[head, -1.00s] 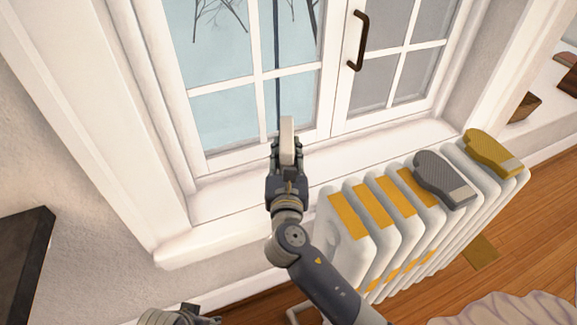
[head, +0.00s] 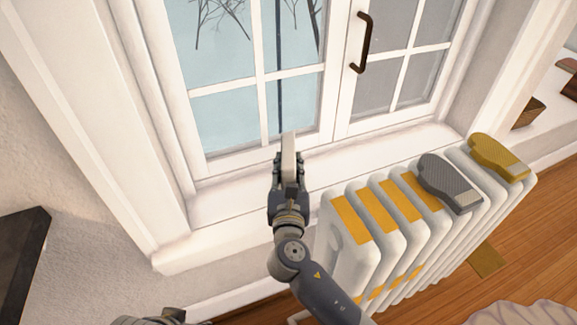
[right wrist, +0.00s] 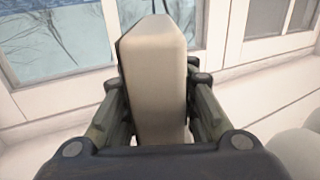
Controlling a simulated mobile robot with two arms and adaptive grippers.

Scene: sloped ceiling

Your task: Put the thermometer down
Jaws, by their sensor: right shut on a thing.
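The thermometer (head: 288,156) is a pale, narrow block held upright in my right gripper (head: 287,168), in front of the window. It also shows in the right wrist view (right wrist: 155,80), where the fingers close on it from both sides. The window sill (head: 330,172) lies around and behind the gripper. Whether the thermometer's lower end touches the sill is hidden by the gripper. A bit of my left arm shows at the bottom left of the head view, but its fingers cannot be made out.
A white radiator (head: 350,243) with yellow patches stands right of my arm. A grey mitten (head: 447,182) and a yellow mitten (head: 497,158) lie on top of it. The window handle (head: 362,42) is above. The sill is bare on both sides of the gripper.

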